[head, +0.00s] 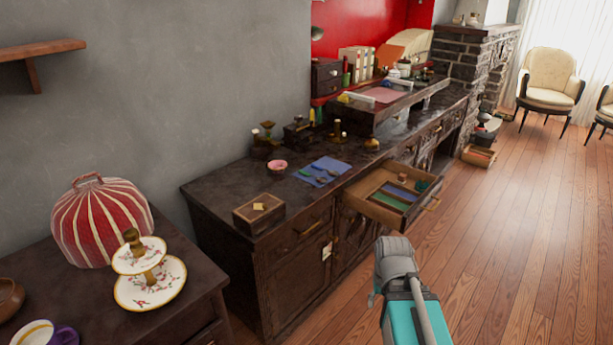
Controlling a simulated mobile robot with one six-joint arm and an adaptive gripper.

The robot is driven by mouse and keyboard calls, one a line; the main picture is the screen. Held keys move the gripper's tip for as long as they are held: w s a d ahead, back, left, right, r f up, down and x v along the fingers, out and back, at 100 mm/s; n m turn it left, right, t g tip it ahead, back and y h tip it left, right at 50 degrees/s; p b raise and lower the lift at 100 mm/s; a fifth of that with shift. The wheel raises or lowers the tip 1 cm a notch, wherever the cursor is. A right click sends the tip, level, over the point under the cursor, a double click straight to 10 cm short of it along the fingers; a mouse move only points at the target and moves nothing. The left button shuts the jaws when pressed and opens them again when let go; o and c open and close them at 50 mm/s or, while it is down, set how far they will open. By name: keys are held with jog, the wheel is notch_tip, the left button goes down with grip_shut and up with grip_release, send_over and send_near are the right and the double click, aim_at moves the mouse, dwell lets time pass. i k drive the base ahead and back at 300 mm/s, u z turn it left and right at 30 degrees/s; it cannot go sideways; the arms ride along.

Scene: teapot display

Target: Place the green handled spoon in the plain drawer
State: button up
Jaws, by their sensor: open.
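I cannot make out a green handled spoon for certain. Several small dark and greenish items lie on a blue cloth (331,163) on the long dark cabinet, too small to identify. One cabinet drawer (372,212) is pulled out, with blue and green sections inside and a few small items toward its far end. A closed drawer front (306,229) shows to its left. I cannot tell which drawer is the plain one. My grey and teal arm rises at the lower right, in front of the open drawer; my gripper does not show clearly.
A wooden box (259,212) and a pink bowl (277,167) stand on the cabinet. A nearer dark table holds a red striped cover (101,222) and a tiered plate stand (149,286). A low crate (479,157) is on the floor. The wooden floor (520,240) at right is clear.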

aim_at(392, 204)
jog(key=i, duration=0.95)
jog(key=z, duration=0.05)
